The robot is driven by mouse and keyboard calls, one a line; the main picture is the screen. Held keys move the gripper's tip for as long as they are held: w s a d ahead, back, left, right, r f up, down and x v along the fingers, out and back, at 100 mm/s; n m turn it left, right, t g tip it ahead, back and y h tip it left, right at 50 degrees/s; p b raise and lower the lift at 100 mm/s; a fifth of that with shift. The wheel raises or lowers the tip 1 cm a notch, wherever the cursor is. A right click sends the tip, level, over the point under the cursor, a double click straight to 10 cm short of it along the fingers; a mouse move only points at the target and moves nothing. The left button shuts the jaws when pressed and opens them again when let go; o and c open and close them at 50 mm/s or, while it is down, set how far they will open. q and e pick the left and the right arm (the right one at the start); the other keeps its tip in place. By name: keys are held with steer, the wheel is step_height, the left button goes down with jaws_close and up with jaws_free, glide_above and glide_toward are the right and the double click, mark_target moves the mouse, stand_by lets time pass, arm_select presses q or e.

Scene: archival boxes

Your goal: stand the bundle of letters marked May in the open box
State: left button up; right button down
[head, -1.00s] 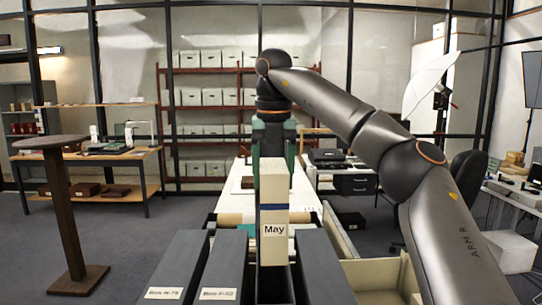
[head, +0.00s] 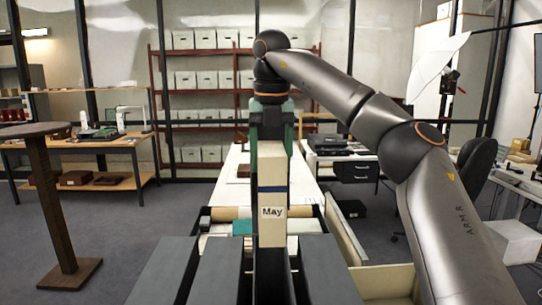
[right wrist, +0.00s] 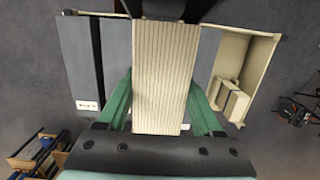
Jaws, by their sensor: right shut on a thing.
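The May bundle (head: 271,226) is a tall cream block of letters with a dark blue band and a white May label. It is upright in the head view. My right gripper (head: 270,142), with green fingers, points down and is shut on its upper part. In the right wrist view the green fingers flank the ribbed letter edges of the bundle (right wrist: 164,75). The bundle's lower end is in front of a dark gap (head: 271,280) between dark grey boxes; I cannot tell whether it is inside the open box. My left gripper is not in view.
Dark grey boxes stand close on both sides of the gap, one at left (head: 215,270) and one at right (head: 328,270). A cream open container (right wrist: 249,60) is to the right, with cream pieces inside. A round-topped stand (head: 48,200) is farther left.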

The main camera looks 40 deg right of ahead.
steer(key=shift+f, duration=2.25)
steer(key=shift+f, duration=0.2)
steer(key=shift+f+b, duration=1.95)
steer(key=shift+f, duration=0.4)
steer(key=shift+f+b, duration=1.85)
steer(key=shift+f, duration=0.85)
steer(key=shift+f+b, duration=1.8)
steer(key=shift+f, duration=0.55)
